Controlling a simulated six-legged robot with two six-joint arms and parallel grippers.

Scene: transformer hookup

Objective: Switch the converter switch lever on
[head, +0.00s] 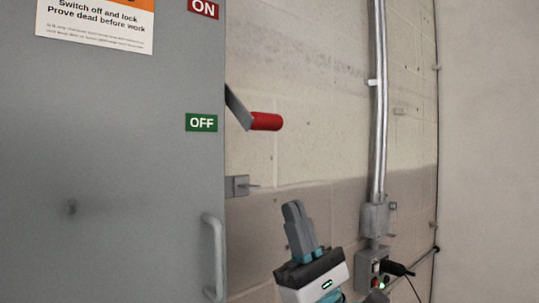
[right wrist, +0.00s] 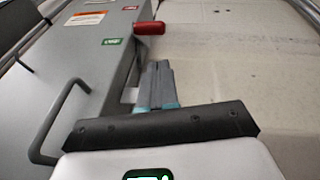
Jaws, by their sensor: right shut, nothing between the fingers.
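The switch lever has a grey arm and a red handle (head: 266,121); it sticks out from the right side of the grey cabinet (head: 110,180), beside the green OFF label (head: 201,123). The red ON label (head: 203,8) is higher up. My right gripper (head: 293,208) is shut and empty, below and slightly right of the handle, with fingers pointing up. In the right wrist view the red handle (right wrist: 149,28) lies just beyond the shut fingertips (right wrist: 158,66), apart from them. My left gripper is not in view.
The cabinet door has a bar handle (head: 213,256) at its lower right. A grey bracket (head: 238,186) juts from the cabinet side below the lever. A conduit (head: 379,100) runs down the wall to a socket box (head: 372,268). The wall space around the lever is clear.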

